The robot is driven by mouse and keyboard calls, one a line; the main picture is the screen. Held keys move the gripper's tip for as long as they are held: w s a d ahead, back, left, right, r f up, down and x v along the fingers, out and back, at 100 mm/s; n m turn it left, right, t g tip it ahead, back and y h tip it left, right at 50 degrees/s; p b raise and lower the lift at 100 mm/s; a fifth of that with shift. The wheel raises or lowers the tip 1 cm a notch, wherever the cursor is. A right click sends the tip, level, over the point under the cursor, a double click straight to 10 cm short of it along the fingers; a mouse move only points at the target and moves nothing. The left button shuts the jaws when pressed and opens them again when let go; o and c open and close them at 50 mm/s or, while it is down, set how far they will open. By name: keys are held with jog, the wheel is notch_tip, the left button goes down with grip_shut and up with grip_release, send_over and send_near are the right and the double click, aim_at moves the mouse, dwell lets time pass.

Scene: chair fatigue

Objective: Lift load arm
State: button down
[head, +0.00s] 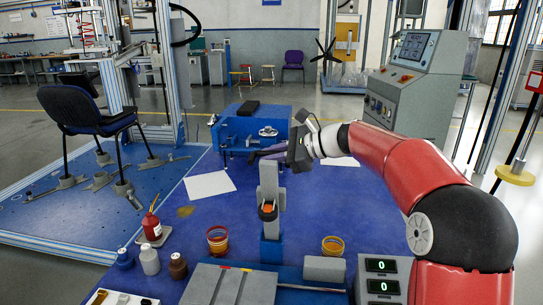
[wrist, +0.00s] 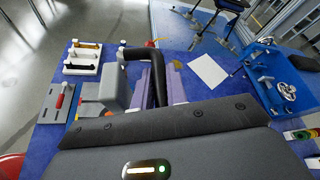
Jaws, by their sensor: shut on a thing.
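A grey upright lever (head: 268,178), which I take to be the load arm, rises from a blue base (head: 270,250) on the blue table, with an orange part low on it. My gripper (head: 262,153) is at its top, coming in from the right with its fingers pointing left. In the wrist view, a thick black bent bar (wrist: 140,54) runs from beside a grey block (wrist: 115,88) to between the two pale purple fingers (wrist: 154,86). My gripper is shut on this black bar. The gripper's dark body hides the lower part of the wrist view.
A blue fixture (head: 245,130) stands behind the lever. A display box (head: 382,280) is at the front right. A black chair (head: 75,107) stands on a test platform at left.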

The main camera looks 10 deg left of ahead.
jog(key=c, duration=1.4)
grip_release()
jog(key=v, duration=0.8)
jog(key=shift+a, duration=0.1)
jog(key=s+d+f+n+h, duration=0.4)
jog(key=s+d+f+n, duration=0.1)
jog(key=s, duration=0.6)
jog(key=s+d+f+n+t+h, duration=0.1)
jog(key=s+d+f+n+h, duration=0.4)
jog(key=s, duration=0.7)
jog(key=s+d+f+n+t+h, duration=0.1)
jog(key=s+d+f+n+h, duration=0.3)
jog(key=s, duration=0.7)
notch_tip(320, 180, down, 2)
jog(key=shift+s+d+f+n, duration=0.1)
jog(key=shift+s+d+n, duration=0.1)
jog(key=shift+d+n, duration=0.55)
